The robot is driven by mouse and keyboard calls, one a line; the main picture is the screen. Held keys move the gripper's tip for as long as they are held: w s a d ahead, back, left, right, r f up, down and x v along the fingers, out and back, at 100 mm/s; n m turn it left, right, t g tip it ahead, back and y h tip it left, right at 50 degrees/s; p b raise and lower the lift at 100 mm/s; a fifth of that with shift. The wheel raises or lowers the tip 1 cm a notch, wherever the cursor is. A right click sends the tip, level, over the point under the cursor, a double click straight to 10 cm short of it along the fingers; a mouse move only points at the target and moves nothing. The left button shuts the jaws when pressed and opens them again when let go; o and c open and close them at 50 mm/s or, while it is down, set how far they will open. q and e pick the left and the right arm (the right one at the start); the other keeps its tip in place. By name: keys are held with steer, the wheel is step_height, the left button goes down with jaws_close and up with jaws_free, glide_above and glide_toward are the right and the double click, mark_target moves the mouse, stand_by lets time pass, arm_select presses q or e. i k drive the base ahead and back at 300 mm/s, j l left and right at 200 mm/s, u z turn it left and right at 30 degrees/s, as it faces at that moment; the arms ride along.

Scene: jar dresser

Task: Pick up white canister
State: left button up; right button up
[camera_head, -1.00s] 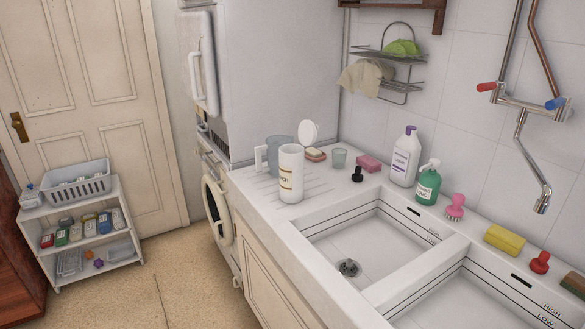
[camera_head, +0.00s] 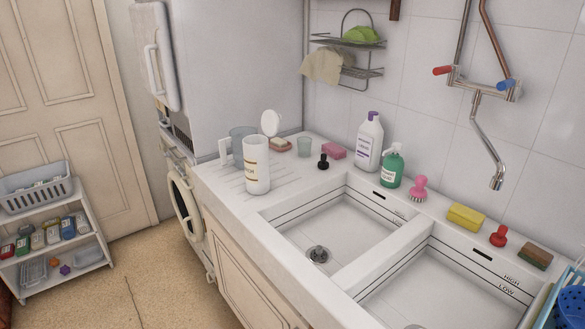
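The white canister (camera_head: 256,165) stands upright on the ribbed drainboard left of the sink. It is a tall cylinder with gold bands and dark lettering on its front. A grey-blue jug (camera_head: 241,137) with a pale handle stands close behind it and is partly hidden by it. Neither of my grippers shows in the head view.
The double sink's left basin (camera_head: 335,232) lies right of the canister. A soap dish (camera_head: 280,145), a glass (camera_head: 304,147), a black stopper (camera_head: 323,161), a white bottle (camera_head: 369,143) and a green bottle (camera_head: 392,166) line the back. A shelf cart (camera_head: 60,255) stands at left.

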mark_target(255, 147)
steer(key=i+j+z, duration=0.1)
steer(key=j+z, duration=0.25)
steer(key=i+j+z, duration=0.1)
steer(key=z, duration=0.25)
steer(key=j+z, duration=0.7)
steer(key=j, duration=0.7)
steer(key=k+j+z, duration=0.1)
steer(key=j+z, duration=0.2)
steer(key=j, duration=0.75)
steer(key=k+j, duration=0.1)
steer(key=j, duration=1.15)
steer(key=k+j, duration=0.15)
steer(key=j, duration=0.5)
steer(key=k+j+z, duration=0.1)
steer(key=j, duration=0.55)
